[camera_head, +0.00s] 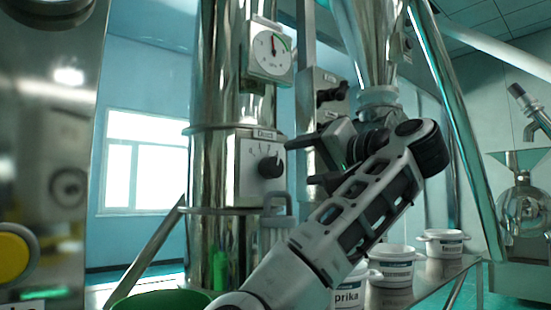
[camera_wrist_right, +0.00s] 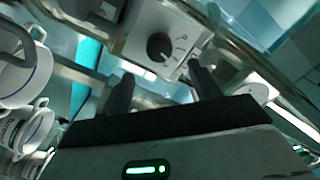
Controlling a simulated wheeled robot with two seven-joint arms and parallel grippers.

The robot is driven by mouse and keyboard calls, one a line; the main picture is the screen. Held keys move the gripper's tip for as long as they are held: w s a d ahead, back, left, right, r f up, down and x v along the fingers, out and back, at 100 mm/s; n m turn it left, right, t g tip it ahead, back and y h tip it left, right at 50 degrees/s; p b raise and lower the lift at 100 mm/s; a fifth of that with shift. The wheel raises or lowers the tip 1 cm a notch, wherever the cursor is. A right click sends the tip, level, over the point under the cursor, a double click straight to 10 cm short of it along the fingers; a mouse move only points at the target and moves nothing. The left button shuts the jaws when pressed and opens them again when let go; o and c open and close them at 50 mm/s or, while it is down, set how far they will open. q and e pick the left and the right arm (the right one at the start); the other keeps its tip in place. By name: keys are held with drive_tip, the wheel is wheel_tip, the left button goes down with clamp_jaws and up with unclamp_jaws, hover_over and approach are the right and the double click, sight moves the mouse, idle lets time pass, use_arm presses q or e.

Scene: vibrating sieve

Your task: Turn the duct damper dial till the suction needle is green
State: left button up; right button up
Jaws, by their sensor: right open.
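The damper dial (camera_head: 271,167) is a black round knob on a light panel (camera_head: 248,187) fixed to the shiny vertical duct. It also shows in the right wrist view (camera_wrist_right: 160,46), in front of my fingers. The suction gauge (camera_head: 270,53) is a white dial higher on the duct. Its needle points nearly straight up, and a green arc lies at the upper right, to the right of the needle. My right gripper (camera_head: 302,161) is open and empty, just right of the knob, its fingers (camera_wrist_right: 160,73) apart and seemingly short of touching it. My left gripper is not in view.
A grey handle (camera_head: 277,203) sticks out below the dial panel. A second panel with black knobs (camera_head: 332,94) stands right of the duct. Several white tubs, one of them here (camera_head: 393,264), stand on the table at the lower right. A green container (camera_head: 160,303) is at the bottom.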

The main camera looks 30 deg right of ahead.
sight(278, 166)
drive_tip(key=w, duration=0.6)
drive_tip(key=w+p, duration=0.1)
drive_tip(key=w, duration=0.2)
drive_tip(key=shift+w+a, duration=0.25)
drive_tip(key=shift+a, duration=0.15)
drive_tip(key=c, duration=1)
